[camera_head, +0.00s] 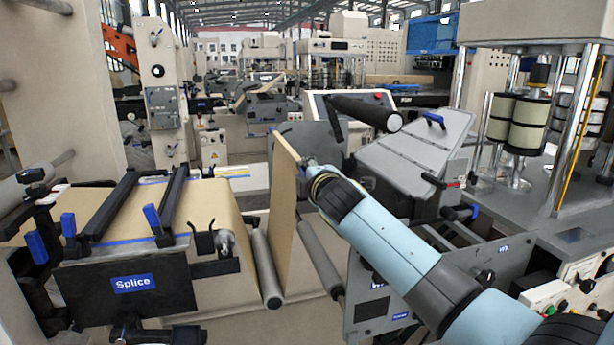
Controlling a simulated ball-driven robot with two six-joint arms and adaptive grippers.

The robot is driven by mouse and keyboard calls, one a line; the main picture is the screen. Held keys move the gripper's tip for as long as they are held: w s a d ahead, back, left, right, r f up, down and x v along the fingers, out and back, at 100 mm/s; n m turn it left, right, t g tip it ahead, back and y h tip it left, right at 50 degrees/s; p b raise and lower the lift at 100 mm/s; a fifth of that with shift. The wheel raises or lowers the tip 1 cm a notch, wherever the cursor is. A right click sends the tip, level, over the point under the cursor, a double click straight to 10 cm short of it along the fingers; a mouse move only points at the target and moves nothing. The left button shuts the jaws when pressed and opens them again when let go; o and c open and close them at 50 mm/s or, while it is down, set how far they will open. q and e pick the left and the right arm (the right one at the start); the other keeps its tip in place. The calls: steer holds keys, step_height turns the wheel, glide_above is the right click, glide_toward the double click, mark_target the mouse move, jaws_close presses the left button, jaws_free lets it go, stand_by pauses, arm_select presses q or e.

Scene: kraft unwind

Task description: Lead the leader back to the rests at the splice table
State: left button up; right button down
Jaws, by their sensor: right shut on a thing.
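The splice table (130,285) stands at the left, with its black front plate marked "Splice". Two long black bars with blue handles, the nearer one here (120,205), lie across the brown kraft sheet (208,205) on it. The tan kraft leader (284,215) rises as a tall, narrow strip right of the table, between two grey rollers. My right gripper (307,168) is at the leader's upper right edge and is shut on it; its fingertips are mostly hidden behind my own wrist. I do not see my left gripper.
Grey rollers, the nearer one here (264,270), flank the leader low down. A grey machine with a sloping panel (415,142) and a black roller (367,111) stands behind my right arm. A press with steel columns (462,75) fills the right. A pale post (160,75) stands behind the table.

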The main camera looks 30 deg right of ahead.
stand_by(0.3)
steer(key=f+b, duration=0.2)
steer(key=a+f+b, duration=0.1)
steer(key=f+b, duration=0.1)
steer(key=shift+w+f, duration=0.15)
steer(key=shift+f, duration=0.25)
